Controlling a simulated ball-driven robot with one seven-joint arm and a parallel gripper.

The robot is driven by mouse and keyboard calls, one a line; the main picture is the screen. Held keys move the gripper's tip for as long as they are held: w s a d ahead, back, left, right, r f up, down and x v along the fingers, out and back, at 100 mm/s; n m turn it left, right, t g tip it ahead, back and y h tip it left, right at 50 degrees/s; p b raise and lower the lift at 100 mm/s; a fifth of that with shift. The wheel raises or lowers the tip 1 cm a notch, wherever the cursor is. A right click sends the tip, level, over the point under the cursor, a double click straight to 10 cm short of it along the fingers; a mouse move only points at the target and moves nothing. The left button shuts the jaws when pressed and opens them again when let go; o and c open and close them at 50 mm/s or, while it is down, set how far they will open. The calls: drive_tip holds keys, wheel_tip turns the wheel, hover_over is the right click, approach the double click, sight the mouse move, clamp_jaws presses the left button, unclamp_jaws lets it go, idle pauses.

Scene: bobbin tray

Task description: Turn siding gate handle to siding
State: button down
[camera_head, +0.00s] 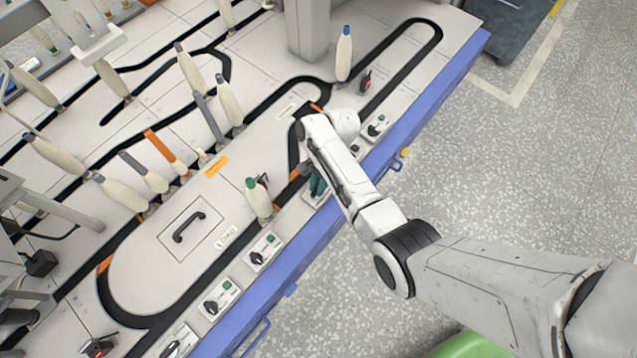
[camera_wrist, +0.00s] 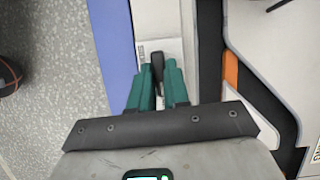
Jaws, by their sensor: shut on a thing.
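My gripper (camera_head: 317,184) is low over the near edge of the machine deck, by a white control plate. In the wrist view its two green fingers (camera_wrist: 158,82) are closed around an upright black handle (camera_wrist: 157,62). The handle stands on a white labelled plate (camera_wrist: 150,20), next to the blue edge. It looks like the siding gate handle, but I cannot read the label. In the head view my arm and fingers hide this handle.
Similar plates with black knobs and green buttons line the edge, one beyond my gripper (camera_head: 378,125) and one nearer (camera_head: 264,250). A green-tipped bobbin (camera_head: 258,200) stands just left of my gripper. A blue-tipped bobbin (camera_head: 344,55) stands farther back. Grey floor (camera_head: 480,170) lies open to the right.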

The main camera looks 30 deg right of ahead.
drive_tip(key=n, duration=0.2)
drive_tip(key=n+g, duration=0.1)
drive_tip(key=n, duration=0.1)
drive_tip(key=n+h, duration=0.1)
drive_tip(key=shift+w+a+n+g, duration=0.1)
drive_tip(key=shift+w+n+g, duration=0.15)
drive_tip(key=shift+n+g, duration=0.15)
drive_tip(key=n+h, duration=0.1)
drive_tip(key=n, duration=0.1)
drive_tip(key=n+h, duration=0.1)
drive_tip(key=n, duration=0.2)
drive_tip(key=shift+w+a+g, duration=0.1)
drive_tip(key=shift+a+g, duration=0.1)
drive_tip(key=shift+g, duration=0.2)
drive_tip(key=shift+n, duration=0.4)
drive_tip(key=c, duration=1.1)
unclamp_jaws()
drive_tip(key=a+p+v, duration=0.1)
drive_tip(key=p+v, duration=0.2)
drive_tip(key=v, duration=0.7)
drive_tip(key=shift+w+d+r+p, duration=0.2)
drive_tip(key=shift+d+r+p, duration=0.15)
drive_tip(key=shift+d+p, duration=0.1)
